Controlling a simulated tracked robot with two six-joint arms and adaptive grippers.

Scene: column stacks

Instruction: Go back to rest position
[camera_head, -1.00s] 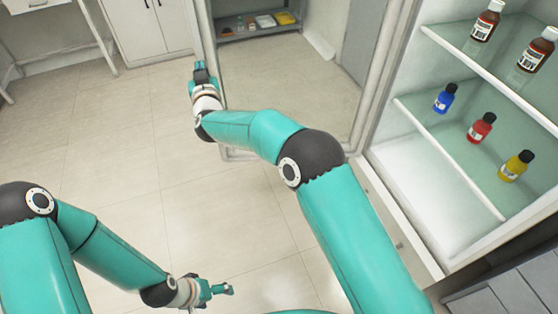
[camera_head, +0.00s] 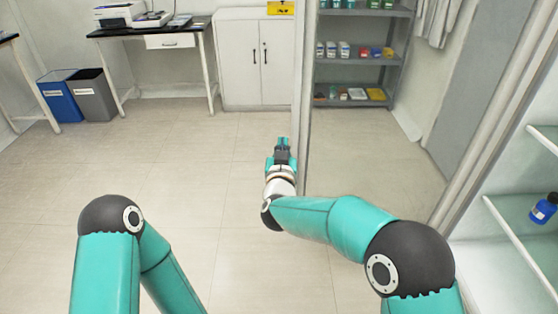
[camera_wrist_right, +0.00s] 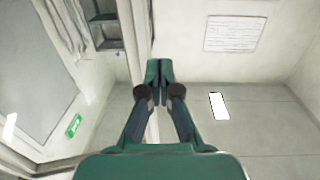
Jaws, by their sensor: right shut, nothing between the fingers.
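My right gripper (camera_head: 283,142) is near the middle of the head view, at the end of the right arm. It points away from me, close to a pale upright frame edge. In the right wrist view its fingers (camera_wrist_right: 152,72) meet at the tips with nothing between them. My left arm (camera_head: 125,245) is bent at the lower left of the head view. The left gripper is below the picture and hidden.
A glass-shelved cabinet with a blue bottle (camera_head: 543,208) stands at the right. A grey shelf rack (camera_head: 362,62), a white cupboard (camera_head: 254,60), a desk (camera_head: 150,30) and blue and grey bins (camera_head: 92,95) stand further back. The tiled floor (camera_head: 190,160) at left is clear.

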